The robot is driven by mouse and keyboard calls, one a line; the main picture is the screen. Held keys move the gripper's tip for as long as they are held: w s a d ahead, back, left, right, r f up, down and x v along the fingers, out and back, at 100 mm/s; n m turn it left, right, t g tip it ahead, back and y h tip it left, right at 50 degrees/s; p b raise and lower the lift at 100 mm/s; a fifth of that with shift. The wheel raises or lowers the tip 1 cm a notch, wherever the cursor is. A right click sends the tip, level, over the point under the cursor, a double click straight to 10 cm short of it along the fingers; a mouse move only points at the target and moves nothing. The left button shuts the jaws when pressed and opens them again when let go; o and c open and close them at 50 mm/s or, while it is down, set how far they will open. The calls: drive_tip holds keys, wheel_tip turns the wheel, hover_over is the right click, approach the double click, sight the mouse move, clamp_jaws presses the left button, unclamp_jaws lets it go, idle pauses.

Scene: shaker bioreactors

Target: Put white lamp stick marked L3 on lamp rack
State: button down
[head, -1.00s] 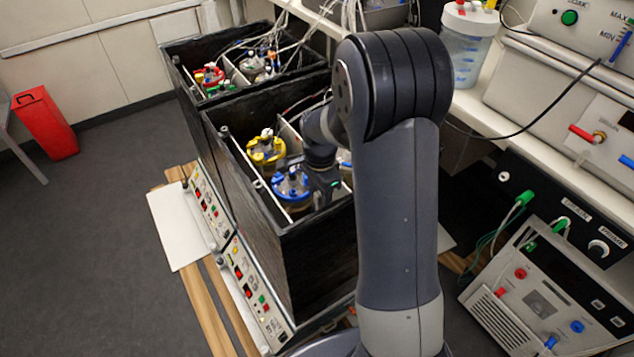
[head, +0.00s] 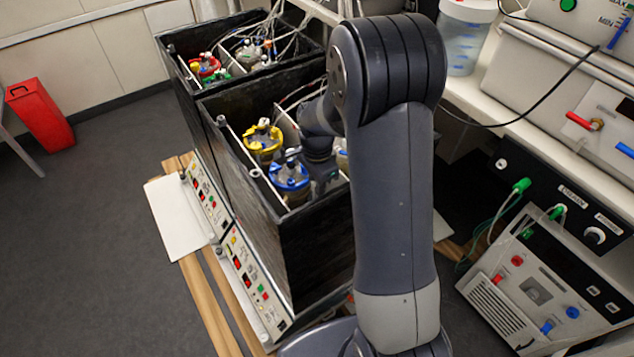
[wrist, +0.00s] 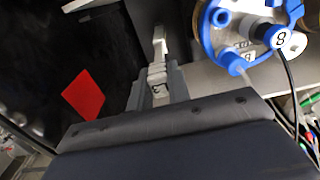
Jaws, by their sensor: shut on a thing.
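In the wrist view my gripper (wrist: 159,90) is shut on a white lamp stick (wrist: 158,72), which points away from the jaws. A dark mark like a 3 shows on its near block; the full label is too small to read. In the head view the wrist end of my arm (head: 322,172) is down inside the near black box, beside the blue-capped vessel (head: 289,175). The jaws and stick are hidden there. I cannot make out for certain which part is the lamp rack.
The black box (head: 318,258) has high walls around my gripper. A yellow-capped vessel (head: 263,139) stands behind the blue one. In the wrist view the blue ring lid (wrist: 207,38) is close on the right, with a black cable. A bench with instruments (head: 560,285) is at right.

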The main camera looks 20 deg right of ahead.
drive_tip(key=shift+r, duration=0.2)
drive_tip(key=shift+r+p, duration=0.45)
drive_tip(key=shift+p, duration=0.05)
drive_tip(key=shift+r, duration=0.15)
drive_tip(key=shift+r+p, duration=0.4)
drive_tip(key=shift+p, duration=0.05)
drive_tip(key=shift+r, duration=0.2)
drive_tip(key=shift+r+p, duration=0.35)
drive_tip(key=shift+p, duration=0.1)
drive_tip(key=shift+r, duration=0.15)
drive_tip(key=shift+r+p, duration=0.45)
drive_tip(key=shift+r, duration=0.05)
